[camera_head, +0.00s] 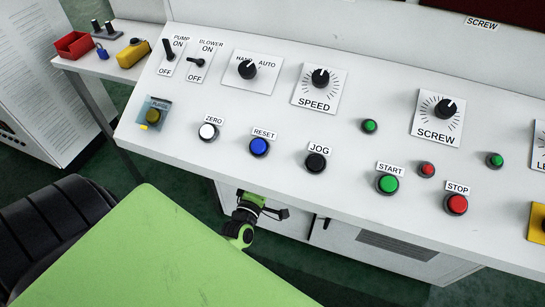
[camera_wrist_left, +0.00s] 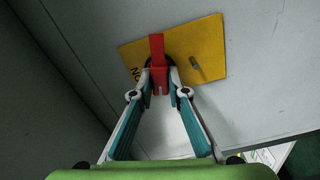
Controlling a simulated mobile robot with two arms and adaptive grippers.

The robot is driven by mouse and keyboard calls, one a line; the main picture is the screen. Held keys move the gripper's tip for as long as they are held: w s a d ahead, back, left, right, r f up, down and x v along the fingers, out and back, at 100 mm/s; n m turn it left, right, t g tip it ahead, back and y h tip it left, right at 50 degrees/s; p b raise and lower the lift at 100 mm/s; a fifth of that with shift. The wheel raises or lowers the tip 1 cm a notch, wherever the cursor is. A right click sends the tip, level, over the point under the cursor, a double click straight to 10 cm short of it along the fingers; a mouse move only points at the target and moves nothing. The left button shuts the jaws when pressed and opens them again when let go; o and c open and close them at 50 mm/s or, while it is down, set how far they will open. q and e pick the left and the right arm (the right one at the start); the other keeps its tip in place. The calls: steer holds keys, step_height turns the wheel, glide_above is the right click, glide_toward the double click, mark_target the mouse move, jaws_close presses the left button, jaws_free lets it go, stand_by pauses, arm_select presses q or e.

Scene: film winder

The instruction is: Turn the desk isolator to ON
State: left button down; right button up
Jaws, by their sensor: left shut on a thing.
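In the left wrist view, the desk isolator is a yellow plate (camera_wrist_left: 208,42) on a pale panel, with a red bar handle (camera_wrist_left: 156,48) on a dark round base. The handle stands nearly upright in this view. Dark lettering, which looks like ON turned over, shows at the plate's left edge. My left gripper (camera_wrist_left: 159,88) has its fingertips closed on the lower part of the red handle. The fingers hide part of the plate. I cannot make out the isolator in the head view. My right gripper is not identifiable in either view.
In the head view, the white desk (camera_head: 290,150) carries switches, knobs and push buttons. A red tray (camera_head: 74,46) and a yellow object (camera_head: 134,53) sit on a side shelf. A black seat (camera_head: 50,232) stands at the left. My green arm parts show below the desk edge.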

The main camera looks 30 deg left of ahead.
arm_select(q)
steer(key=shift+f+m+p, duration=0.1)
steer(key=shift+m+p, duration=2.2)
steer(key=shift+m, duration=5.3)
steer(key=c, duration=2)
jaws_free()
steer(key=shift+o, duration=0.2)
steer(key=v, duration=1.2)
